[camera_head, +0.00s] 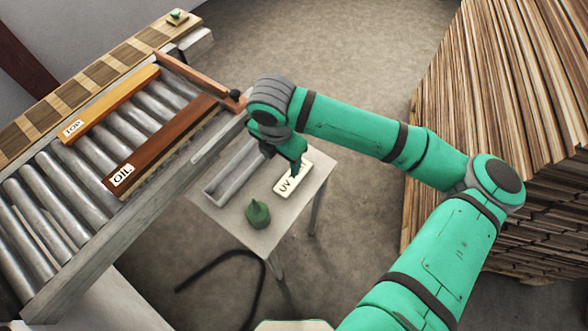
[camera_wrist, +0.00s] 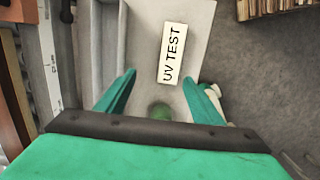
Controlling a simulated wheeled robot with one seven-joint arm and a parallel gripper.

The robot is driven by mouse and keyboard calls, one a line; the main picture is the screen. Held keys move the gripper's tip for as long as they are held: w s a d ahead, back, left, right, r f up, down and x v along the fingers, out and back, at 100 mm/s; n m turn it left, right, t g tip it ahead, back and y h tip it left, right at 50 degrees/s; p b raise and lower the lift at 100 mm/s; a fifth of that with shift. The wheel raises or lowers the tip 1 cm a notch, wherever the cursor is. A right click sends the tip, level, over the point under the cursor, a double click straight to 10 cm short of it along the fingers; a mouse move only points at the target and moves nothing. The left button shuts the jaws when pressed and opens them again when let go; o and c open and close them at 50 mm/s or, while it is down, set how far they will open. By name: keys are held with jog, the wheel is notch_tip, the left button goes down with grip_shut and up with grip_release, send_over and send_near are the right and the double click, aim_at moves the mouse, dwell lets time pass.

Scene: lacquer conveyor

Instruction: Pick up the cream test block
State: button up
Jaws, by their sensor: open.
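The cream test block (camera_head: 290,181) lies flat on a small pale table (camera_head: 285,227) in the head view, with part of its lettering hidden by my gripper. In the wrist view the block (camera_wrist: 172,53) shows the words UV TEST and lies lengthwise ahead of the fingertips. My gripper (camera_head: 283,163) hangs above the table by the block. In the wrist view my gripper (camera_wrist: 159,80) is open, its fingers spread wide with nothing held. Whether a fingertip touches the block, I cannot tell.
A green pointed object (camera_head: 258,214) stands on the table's near part. A grey open tray (camera_head: 224,190) lies left of the block. A roller conveyor (camera_head: 58,190) carrying labelled wooden bars runs at the left. Stacked boards (camera_head: 505,120) stand at the right.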

jog(key=d, duration=0.2)
send_over(290, 179)
jog(key=shift+h, duration=0.3)
notch_tip(290, 179, down, 5)
jog(key=shift+w+d+f, duration=0.15)
jog(key=shift+f, duration=0.8)
jog(key=shift+w+d+f, duration=0.15)
jog(key=shift+f, duration=0.8)
jog(key=shift+w+d+f, duration=0.15)
jog(key=shift+f, duration=0.8)
jog(key=shift+s, duration=0.1)
jog(key=c, duration=1.2)
